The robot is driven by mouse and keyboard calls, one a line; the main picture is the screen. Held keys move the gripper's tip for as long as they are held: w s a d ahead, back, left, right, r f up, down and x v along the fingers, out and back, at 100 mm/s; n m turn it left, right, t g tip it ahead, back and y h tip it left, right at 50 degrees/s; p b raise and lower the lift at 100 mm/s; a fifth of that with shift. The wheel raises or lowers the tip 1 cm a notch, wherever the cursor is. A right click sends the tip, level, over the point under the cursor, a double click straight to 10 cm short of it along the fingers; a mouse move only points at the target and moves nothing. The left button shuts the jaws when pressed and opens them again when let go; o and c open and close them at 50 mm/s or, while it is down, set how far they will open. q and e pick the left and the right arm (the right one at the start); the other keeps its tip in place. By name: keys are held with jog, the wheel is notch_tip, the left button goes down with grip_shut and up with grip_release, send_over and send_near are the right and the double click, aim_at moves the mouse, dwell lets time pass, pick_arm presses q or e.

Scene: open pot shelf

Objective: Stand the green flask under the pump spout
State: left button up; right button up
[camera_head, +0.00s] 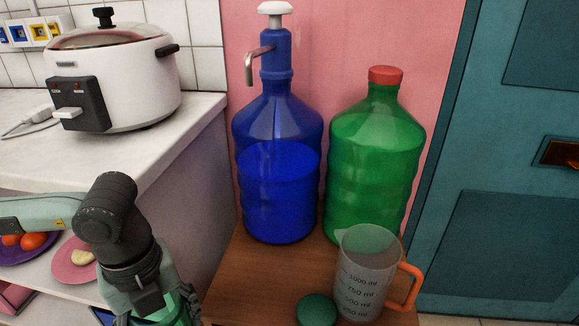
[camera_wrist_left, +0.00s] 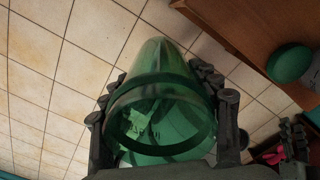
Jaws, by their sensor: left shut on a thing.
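A green see-through flask (camera_wrist_left: 155,105) is held between the two fingers of my left gripper (camera_wrist_left: 165,105) in the left wrist view, above the tiled floor. In the head view my left gripper (camera_head: 160,308) is low at the bottom left, in front of the counter, and a green part of the flask (camera_head: 183,306) shows beside it. The blue pump bottle (camera_head: 279,165) stands on the wooden top to its right. Its white-headed pump has a metal spout (camera_head: 250,66) bent down on the left.
A green bottle with a red cap (camera_head: 375,160) stands right of the pump bottle. A measuring jug (camera_head: 362,265) and a dark green round thing (camera_head: 317,309) are in front on the wooden top (camera_head: 250,275). A white cooker (camera_head: 125,75) is on the counter.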

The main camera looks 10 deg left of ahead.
pick_arm(q)
jog(key=shift+w+r+m, duration=0.2)
jog(key=shift+w+m, duration=0.2)
jog(key=shift+m, duration=0.5)
jog(key=w+d+r+n+p, duration=0.1)
jog(key=w+n, duration=0.6)
jog(key=n, duration=0.7)
jog(key=w+d+r+n+p, duration=0.2)
jog(key=w+r+n+p, duration=0.2)
jog(key=n, duration=1.1)
jog(key=w+r, duration=0.2)
jog(key=w, duration=0.2)
jog(key=shift+d, duration=0.3)
pick_arm(e)
notch_tip(320, 180, down, 11)
jog(key=s+d+g, duration=0.2)
jog(key=g, duration=0.1)
jog(key=shift+d+r, duration=0.15)
jog(key=shift+d, duration=0.2)
pick_arm(q)
jog(key=shift+s, duration=0.1)
pick_arm(e)
jog(key=shift+s, duration=0.1)
